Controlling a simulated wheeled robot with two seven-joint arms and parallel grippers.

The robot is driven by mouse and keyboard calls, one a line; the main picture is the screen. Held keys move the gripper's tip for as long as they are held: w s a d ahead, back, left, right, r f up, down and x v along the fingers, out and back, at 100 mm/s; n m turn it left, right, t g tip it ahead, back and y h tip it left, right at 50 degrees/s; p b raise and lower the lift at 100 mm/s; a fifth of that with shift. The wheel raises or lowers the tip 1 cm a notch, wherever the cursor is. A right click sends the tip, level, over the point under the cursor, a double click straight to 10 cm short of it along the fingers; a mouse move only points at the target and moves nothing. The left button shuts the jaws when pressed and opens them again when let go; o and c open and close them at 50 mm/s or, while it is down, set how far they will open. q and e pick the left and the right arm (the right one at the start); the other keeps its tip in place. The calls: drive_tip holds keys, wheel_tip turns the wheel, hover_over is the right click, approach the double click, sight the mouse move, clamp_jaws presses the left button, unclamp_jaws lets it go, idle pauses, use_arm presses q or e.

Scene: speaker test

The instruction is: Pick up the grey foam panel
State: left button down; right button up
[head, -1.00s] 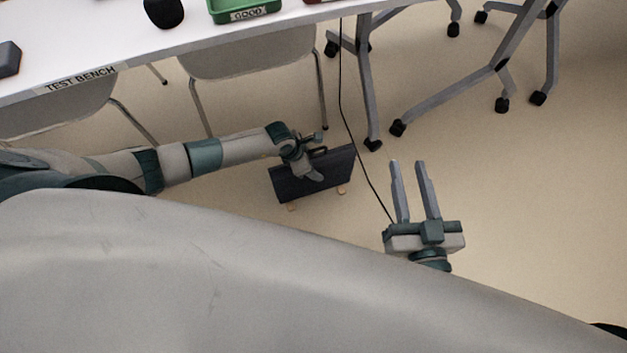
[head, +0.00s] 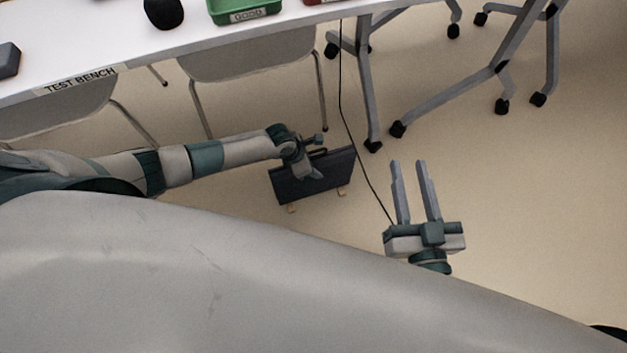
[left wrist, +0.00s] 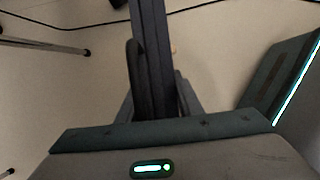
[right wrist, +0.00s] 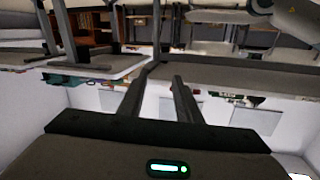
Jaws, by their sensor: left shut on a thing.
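The grey foam panel (head: 332,174) is a dark, flat board standing on edge low over the floor, with small pale wooden feet under it and a dark loop at its top edge. My left gripper (head: 308,172) is at the panel's top edge and shut on it. In the left wrist view the panel (left wrist: 152,50) is seen edge-on between the fingers, with the dark loop beside it. I cannot tell whether its feet touch the floor. My right gripper (head: 409,165) is open and empty, to the right of the panel; its parted fingers also show in the right wrist view (right wrist: 162,85).
The white test bench (head: 125,62) runs along the upper left, with a green tray (head: 246,15) on it and chairs (head: 250,58) below its edge.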

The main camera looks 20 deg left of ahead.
sight(315, 162)
use_arm(q)
drive_tip(key=shift+r, duration=0.2)
